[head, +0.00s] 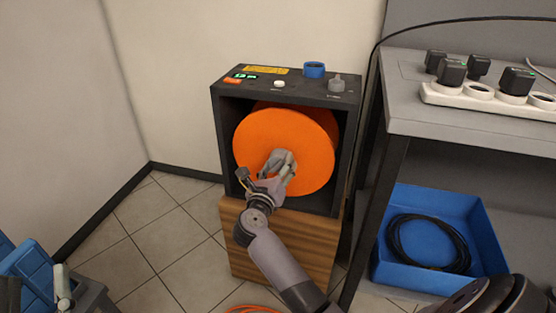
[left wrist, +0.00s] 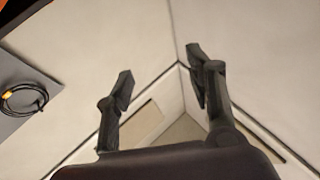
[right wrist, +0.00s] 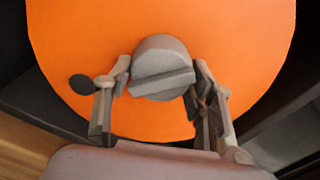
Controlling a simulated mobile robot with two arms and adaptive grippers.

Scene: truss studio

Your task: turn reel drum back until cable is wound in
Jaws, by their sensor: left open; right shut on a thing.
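The orange reel drum (head: 300,130) sits in an open-fronted dark housing (head: 222,150). In the right wrist view the drum (right wrist: 80,50) fills the background, with a grey knob (right wrist: 162,62) on its face. My right gripper (head: 278,165) is at the drum's front; its fingers (right wrist: 163,80) are shut on the knob from both sides. Orange cable (head: 254,309) lies on the floor at the bottom edge of the head view, mostly cut off. My left gripper (left wrist: 163,85) is open and empty, away from the drum.
The housing stands on a wooden block (head: 280,255); its top carries buttons and a blue ring (head: 314,69). At right, a grey bench (head: 410,115) holds a power strip (head: 500,104). A blue bin (head: 385,268) with black cable is below.

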